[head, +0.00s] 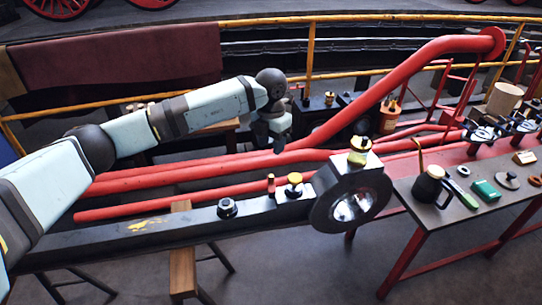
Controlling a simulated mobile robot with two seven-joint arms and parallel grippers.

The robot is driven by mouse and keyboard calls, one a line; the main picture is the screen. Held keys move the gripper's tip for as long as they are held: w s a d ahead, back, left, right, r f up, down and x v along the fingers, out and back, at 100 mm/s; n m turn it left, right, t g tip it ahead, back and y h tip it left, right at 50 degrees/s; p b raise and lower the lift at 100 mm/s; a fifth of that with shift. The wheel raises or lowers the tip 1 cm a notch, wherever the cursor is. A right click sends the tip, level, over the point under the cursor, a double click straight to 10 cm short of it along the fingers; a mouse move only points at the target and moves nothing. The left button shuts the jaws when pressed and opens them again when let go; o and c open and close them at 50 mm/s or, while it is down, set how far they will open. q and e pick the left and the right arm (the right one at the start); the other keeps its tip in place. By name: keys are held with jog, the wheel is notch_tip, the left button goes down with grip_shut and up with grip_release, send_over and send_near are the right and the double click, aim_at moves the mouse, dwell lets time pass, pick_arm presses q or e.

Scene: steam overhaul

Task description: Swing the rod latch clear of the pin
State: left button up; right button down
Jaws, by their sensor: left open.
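A long black rod (160,228) runs across the front and ends in a large ring-shaped eye (352,197) with a shiny bore. On the rod's top stand a yellow-capped knob (294,184), a small red upright pin (271,184) and a dark round fitting (227,207). A pale brass-coloured fitting (358,152) sits on top of the eye. I cannot tell which small part is the latch. My left gripper (279,147) points down behind and above the red pin, apart from the rod. It is open; its fingertips are small and hard to see. My right gripper is out of view.
Red pipes (190,168) run behind the rod. A thick red pipe (400,70) rises to the right. A wooden trestle (182,270) stands below the rod.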

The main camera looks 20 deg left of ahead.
pick_arm(q)
notch_tip(320, 180, up, 2)
jog(key=shift+r, duration=0.15)
dwell(0.4)
